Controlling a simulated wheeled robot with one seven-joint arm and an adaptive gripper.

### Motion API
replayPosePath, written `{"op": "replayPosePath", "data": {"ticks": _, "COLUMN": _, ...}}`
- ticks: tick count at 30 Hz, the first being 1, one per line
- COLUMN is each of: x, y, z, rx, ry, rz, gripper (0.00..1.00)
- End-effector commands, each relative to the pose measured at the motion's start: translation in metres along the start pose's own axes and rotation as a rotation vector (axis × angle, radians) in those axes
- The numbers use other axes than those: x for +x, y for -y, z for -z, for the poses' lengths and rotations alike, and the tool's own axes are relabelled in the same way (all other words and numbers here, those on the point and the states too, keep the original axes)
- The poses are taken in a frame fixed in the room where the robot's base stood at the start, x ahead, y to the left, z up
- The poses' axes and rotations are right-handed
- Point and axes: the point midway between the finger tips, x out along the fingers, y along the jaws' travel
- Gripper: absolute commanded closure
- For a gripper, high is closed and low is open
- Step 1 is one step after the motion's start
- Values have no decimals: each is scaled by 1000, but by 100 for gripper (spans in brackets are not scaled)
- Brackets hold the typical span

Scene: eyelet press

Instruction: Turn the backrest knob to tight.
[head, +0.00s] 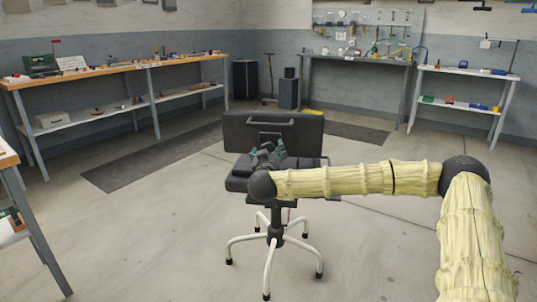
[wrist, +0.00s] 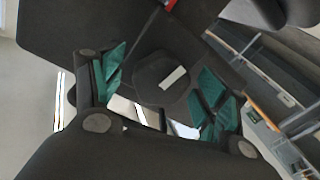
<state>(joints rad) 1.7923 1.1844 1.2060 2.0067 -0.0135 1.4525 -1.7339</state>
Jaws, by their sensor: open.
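A dark office chair stands mid-floor in the head view, with a black backrest (head: 238,132) that has a grey bar handle (head: 270,123) near its top. Its dark seat (head: 238,184) is partly hidden behind my arm. In the wrist view a round dark knob (wrist: 153,88) with a pale rectangular mark (wrist: 173,77) lies between the green finger pads. My gripper (wrist: 163,92) is open, with a finger on each side of the knob. Whether the pads touch it I cannot tell. In the head view my gripper (head: 268,154) is in front of the backrest and hides the knob.
The chair's pale star base (head: 268,258) stands on the concrete floor. A long workbench (head: 110,72) runs along the left wall, and other benches (head: 350,60) stand at the back right. A table edge (head: 8,160) shows at the far left. Floor around the chair is clear.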

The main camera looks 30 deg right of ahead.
Motion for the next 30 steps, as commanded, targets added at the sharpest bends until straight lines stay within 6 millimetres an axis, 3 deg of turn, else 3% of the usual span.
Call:
{"op": "replayPosePath", "data": {"ticks": 13, "x": 9, "y": 0, "z": 0, "rx": 0, "ry": 0, "rz": 1, "gripper": 26}}
{"op": "replayPosePath", "data": {"ticks": 21, "x": 9, "y": 0, "z": 0, "rx": 0, "ry": 0, "rz": 1, "gripper": 72}}
{"op": "replayPosePath", "data": {"ticks": 30, "x": 9, "y": -1, "z": 2, "rx": 8, "ry": -1, "rz": 0, "gripper": 72}}
